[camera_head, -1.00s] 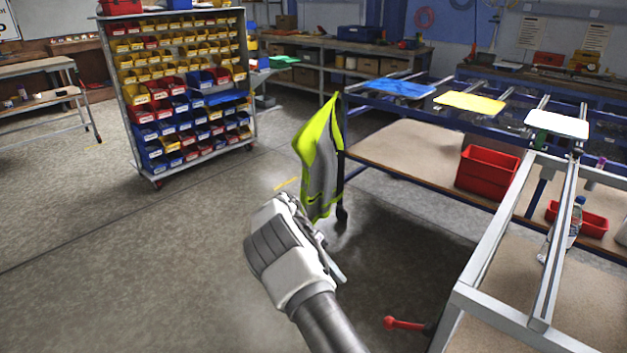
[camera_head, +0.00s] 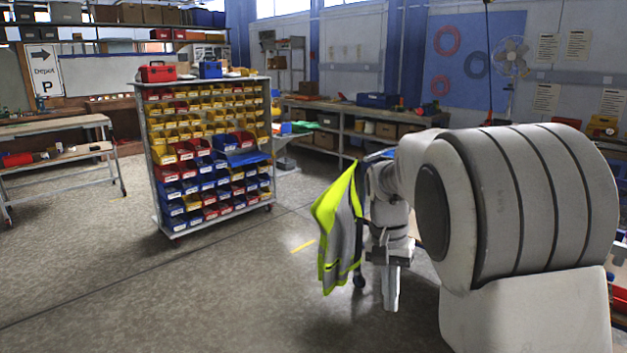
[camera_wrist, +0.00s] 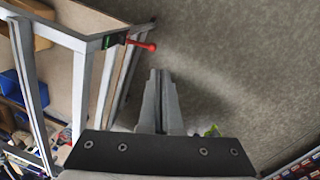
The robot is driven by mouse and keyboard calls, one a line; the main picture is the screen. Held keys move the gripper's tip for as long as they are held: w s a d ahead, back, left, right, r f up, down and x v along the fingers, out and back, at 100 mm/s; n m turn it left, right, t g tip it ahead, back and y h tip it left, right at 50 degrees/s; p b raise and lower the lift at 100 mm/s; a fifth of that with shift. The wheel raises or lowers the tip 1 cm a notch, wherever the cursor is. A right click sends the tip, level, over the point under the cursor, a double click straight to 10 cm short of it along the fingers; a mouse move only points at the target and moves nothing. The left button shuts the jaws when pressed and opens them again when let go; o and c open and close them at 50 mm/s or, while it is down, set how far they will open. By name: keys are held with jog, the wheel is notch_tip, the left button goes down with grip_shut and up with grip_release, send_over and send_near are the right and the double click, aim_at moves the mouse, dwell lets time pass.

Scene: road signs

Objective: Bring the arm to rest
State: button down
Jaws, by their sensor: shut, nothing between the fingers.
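My gripper (camera_head: 391,300) hangs pointing down in the head view, right of the yellow-green hi-vis vest (camera_head: 340,228). My folded arm fills the right side of that view and hides most of the sign table. In the wrist view my gripper (camera_wrist: 161,75) is shut, with its fingers together and nothing between them. It is over the concrete floor (camera_wrist: 215,60), beside a metal frame (camera_wrist: 82,90) with a red handle (camera_wrist: 141,45).
A shelf rack of coloured bins (camera_head: 210,150) stands on the floor at centre left. A workbench (camera_head: 60,150) is at far left, and a long bench (camera_head: 350,125) runs along the back wall. The floor at front left is clear.

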jog(key=s+r+n+t+p, duration=0.2)
jog(key=s+r, duration=0.3)
jog(key=s, duration=0.6)
jog(key=s+r+n+t+y+p, duration=0.1)
jog(key=s+r+n+t+p, duration=0.1)
jog(key=s+r, duration=0.4)
jog(key=shift+s+a+n+t, duration=0.3)
jog(key=shift+s+n+t, duration=0.75)
jog(key=shift+s, duration=1.6)
jog(key=shift+m+t, duration=0.25)
